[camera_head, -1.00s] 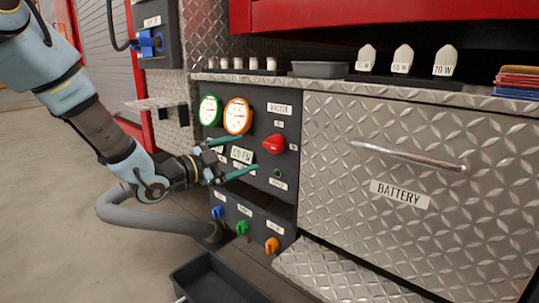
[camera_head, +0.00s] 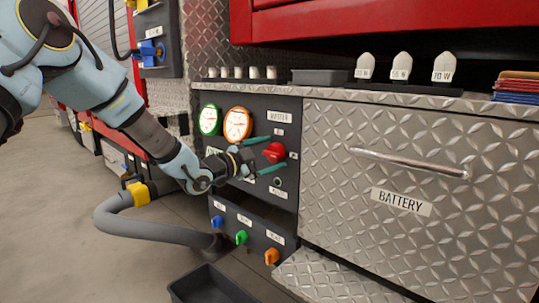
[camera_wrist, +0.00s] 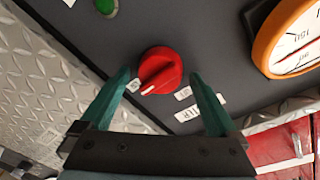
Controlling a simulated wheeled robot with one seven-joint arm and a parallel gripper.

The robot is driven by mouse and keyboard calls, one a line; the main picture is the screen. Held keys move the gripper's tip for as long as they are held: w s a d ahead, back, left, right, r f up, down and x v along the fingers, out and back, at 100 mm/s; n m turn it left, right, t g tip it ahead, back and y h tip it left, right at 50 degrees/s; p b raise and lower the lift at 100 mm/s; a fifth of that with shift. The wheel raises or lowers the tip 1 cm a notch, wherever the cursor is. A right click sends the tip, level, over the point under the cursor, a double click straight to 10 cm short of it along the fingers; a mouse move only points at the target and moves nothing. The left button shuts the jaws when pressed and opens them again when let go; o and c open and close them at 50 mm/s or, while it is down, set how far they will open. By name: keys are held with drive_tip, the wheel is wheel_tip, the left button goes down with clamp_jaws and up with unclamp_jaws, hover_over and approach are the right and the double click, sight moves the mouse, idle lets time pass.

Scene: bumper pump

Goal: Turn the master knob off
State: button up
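The red master knob (camera_head: 274,152) is on the dark control panel (camera_head: 215,168), to the right of the orange gauge. In the wrist view the knob (camera_wrist: 160,70) lies ahead of and between my fingertips, its white pointer line facing toward the lower left of that picture. Small labels stand around it; the one at the pointer is too small to read surely. My gripper (camera_head: 262,157) is open, with one teal finger above and one below the knob's height. The wrist view shows my gripper (camera_wrist: 160,85) empty, and the fingers do not visibly touch the knob.
A green gauge (camera_head: 209,119) and an orange gauge (camera_head: 237,124) sit left of the knob. Blue, green and orange small knobs (camera_head: 242,237) line the lower panel. The battery drawer (camera_head: 330,200) with its protruding handle (camera_head: 410,162) is on the right. A grey hose (camera_head: 150,229) curves below my arm.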

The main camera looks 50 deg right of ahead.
drive_tip(key=c, duration=1.3)
drive_tip(key=shift+c, duration=0.2)
drive_tip(key=shift+n, duration=0.3)
drive_tip(key=n+p, duration=0.2)
drive_tip(key=n, duration=0.1)
drive_tip(key=shift+w+r+n, duration=0.1)
drive_tip(key=shift+w+n, duration=0.05)
drive_tip(key=shift+n, duration=0.25)
drive_tip(key=n+p, duration=0.2)
drive_tip(key=n, duration=0.2)
drive_tip(key=shift+n+t+h, duration=0.3)
drive_tip(key=shift+h, duration=0.1)
drive_tip(key=n+p, duration=0.2)
drive_tip(key=n, duration=0.3)
drive_tip(key=shift+w+t, duration=0.1)
drive_tip(key=shift+t, duration=0.2)
drive_tip(key=shift+f+n+t+h+p, duration=0.15)
drive_tip(key=shift+n+t+p, duration=0.2)
drive_tip(key=shift+n, duration=0.9)
drive_tip(key=shift+f+n+t+h+p, duration=0.15)
drive_tip(key=shift+n+p, duration=0.3)
drive_tip(key=shift+n, duration=0.8)
drive_tip(key=o, duration=1.4)
